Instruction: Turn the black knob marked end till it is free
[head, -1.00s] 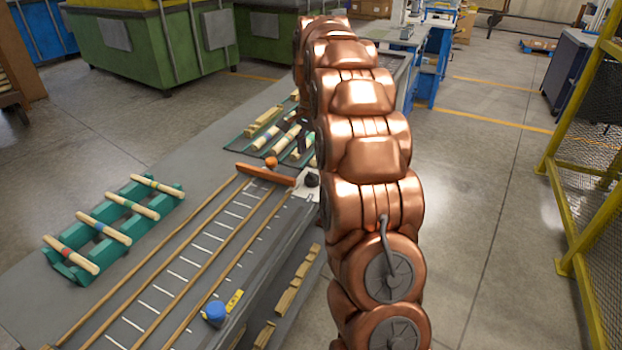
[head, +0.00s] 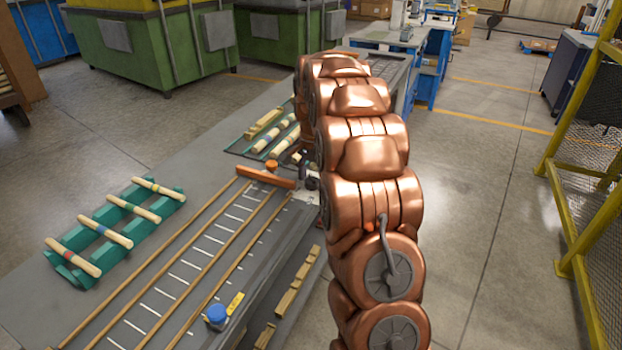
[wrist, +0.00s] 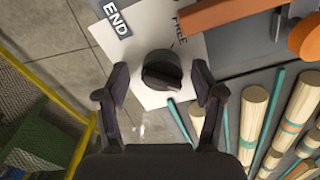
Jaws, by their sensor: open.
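The black knob (wrist: 161,70) sits on a white plate (wrist: 150,25) in the wrist view. The plate has a dark END label (wrist: 116,16) and the word FREE printed near the knob. The knob has a raised ridge across its top; I cannot tell exactly where it points. My gripper (wrist: 160,78) is open, with one finger at each side of the knob and a gap to it on both sides. In the head view my arm covers most of the gripper, and the knob is hard to make out there.
An orange bar (head: 265,177) with an orange round knob (head: 271,164) lies across the rails beside the plate. Turned spindles (wrist: 257,110) lie close to my right finger. A green rack (head: 75,270) of banded spindles and a blue knob (head: 216,314) are further off.

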